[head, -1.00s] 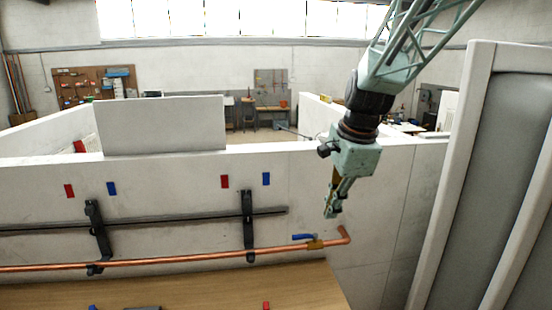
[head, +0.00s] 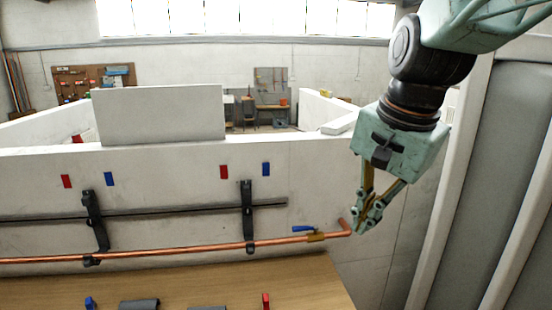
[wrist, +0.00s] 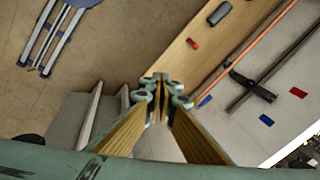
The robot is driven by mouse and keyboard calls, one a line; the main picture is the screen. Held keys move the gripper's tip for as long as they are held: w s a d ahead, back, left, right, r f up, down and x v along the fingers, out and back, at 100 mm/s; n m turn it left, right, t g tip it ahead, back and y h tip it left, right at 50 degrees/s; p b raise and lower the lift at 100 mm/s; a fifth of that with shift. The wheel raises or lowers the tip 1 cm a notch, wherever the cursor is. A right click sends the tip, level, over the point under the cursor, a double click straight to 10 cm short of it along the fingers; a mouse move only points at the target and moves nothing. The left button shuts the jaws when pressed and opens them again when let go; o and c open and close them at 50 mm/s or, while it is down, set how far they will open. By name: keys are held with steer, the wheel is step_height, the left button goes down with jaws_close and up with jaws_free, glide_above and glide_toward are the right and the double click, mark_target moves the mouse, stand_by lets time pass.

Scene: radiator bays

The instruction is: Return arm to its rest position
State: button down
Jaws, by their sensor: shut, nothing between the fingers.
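My gripper (head: 368,222) hangs at the right in the head view, pointing down, in front of the white partition wall (head: 330,170). Its fingers meet at the tips and hold nothing. In the head view the tips overlap the right end of the copper pipe (head: 180,251); I cannot tell the gap in depth. In the wrist view my gripper (wrist: 162,82) shows its tips together, above the edge of the wooden bench (wrist: 200,50), with the floor far below.
A blue-handled valve (head: 312,235) sits on the pipe. Dark brackets (head: 247,210) hold a dark rail (head: 170,215). Grey panels (head: 480,200) stand close at the right. Red and blue pieces lie on the bench. A blue-and-grey stand (wrist: 58,30) is on the floor.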

steer(key=s+d+f+n+b, duration=0.1)
steer(key=s+f+n+b, duration=0.1)
steer(key=s, duration=0.6)
steer(key=s+d+f+n+b, duration=0.1)
steer(key=s+n, duration=0.3)
steer(key=s, duration=0.4)
steer(key=s+d+f+n+t+b, duration=0.1)
steer(key=s+f+n+b, duration=0.1)
steer(key=s, duration=0.6)
steer(key=shift+s+d+f+n+h+b, duration=0.15)
steer(key=shift+s+f+n+h+b, duration=0.2)
steer(key=shift+f+n, duration=0.3)
steer(key=shift+w, duration=0.15)
